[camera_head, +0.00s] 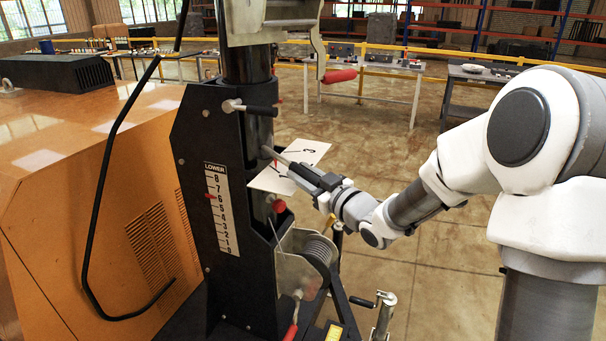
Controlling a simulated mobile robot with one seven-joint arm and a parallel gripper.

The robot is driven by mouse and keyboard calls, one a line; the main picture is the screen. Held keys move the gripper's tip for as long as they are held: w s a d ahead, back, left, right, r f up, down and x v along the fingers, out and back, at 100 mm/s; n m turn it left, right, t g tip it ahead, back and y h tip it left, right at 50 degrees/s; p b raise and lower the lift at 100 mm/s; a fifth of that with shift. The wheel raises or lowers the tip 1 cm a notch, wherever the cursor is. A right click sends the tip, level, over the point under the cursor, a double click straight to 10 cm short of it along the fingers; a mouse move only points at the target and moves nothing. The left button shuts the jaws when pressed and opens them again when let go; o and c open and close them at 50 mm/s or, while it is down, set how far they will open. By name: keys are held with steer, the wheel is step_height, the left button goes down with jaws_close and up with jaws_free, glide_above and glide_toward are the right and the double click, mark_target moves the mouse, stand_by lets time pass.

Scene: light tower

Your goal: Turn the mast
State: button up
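The mast (260,133) is a dark upright tube standing inside a black frame (204,140) on the light tower. A thin grey bar (275,155) sticks out from the mast toward the right. My gripper (298,172) reaches in from the right, and its tip is at the outer end of this bar. The fingers are small and dark here, and I cannot tell whether they are closed on the bar. A white plate with numbers (313,149) lies around the mast just behind my gripper.
The orange generator housing (110,190) fills the left side. A black cable (92,235) hangs in front of it. Tables and a yellow rail (470,55) stand behind.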

jaws_close()
stand_by(1.1)
